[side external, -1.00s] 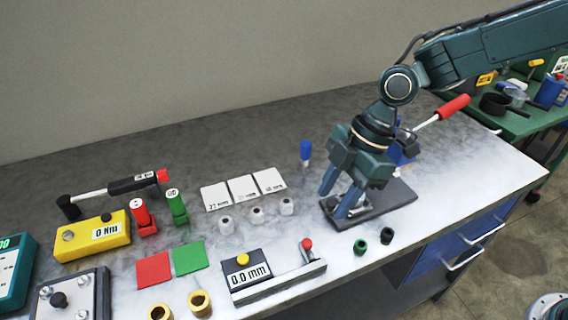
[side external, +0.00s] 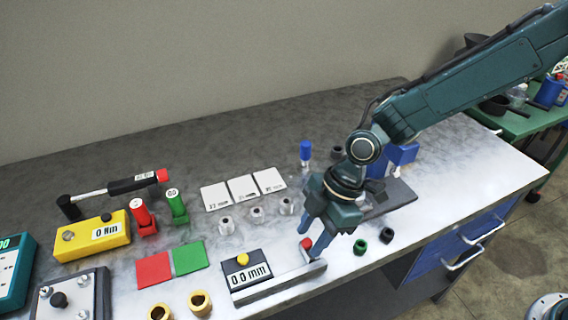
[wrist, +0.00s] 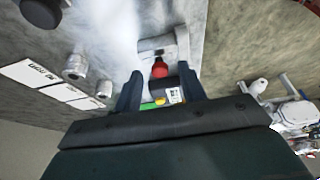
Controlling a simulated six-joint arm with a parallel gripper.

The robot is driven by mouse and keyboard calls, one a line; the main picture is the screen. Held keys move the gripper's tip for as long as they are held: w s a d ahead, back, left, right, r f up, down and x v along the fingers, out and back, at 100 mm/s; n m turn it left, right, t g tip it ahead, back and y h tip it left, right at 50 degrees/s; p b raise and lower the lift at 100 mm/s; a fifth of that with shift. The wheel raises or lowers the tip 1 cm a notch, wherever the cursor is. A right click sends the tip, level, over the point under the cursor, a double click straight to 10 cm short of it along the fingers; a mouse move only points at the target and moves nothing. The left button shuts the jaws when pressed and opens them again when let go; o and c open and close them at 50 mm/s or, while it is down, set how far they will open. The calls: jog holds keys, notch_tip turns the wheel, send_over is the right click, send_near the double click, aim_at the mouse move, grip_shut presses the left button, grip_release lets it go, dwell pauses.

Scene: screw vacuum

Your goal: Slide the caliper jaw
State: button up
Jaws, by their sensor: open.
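The caliper (side external: 247,275) lies near the front edge of the bench, with a yellow button and a display reading 0.0 mm. Its sliding jaw has a red knob (side external: 306,243) at the right end of the rail (side external: 285,282). My gripper (side external: 314,241) points down at the knob, open, with one finger partly in front of the jaw. In the wrist view, the red knob (wrist: 160,69) shows between the two spread fingers of my gripper (wrist: 160,78). Whether a finger touches the knob cannot be told.
Several metal sockets (side external: 257,215) and white cards (side external: 243,189) lie behind the caliper. Red (side external: 153,270) and green (side external: 188,257) squares and brass rings (side external: 199,303) lie left.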

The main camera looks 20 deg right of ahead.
grip_shut()
jog(key=shift+a, duration=2.45)
grip_release()
jog(key=shift+d+r, duration=0.15)
jog(key=shift+r, duration=0.05)
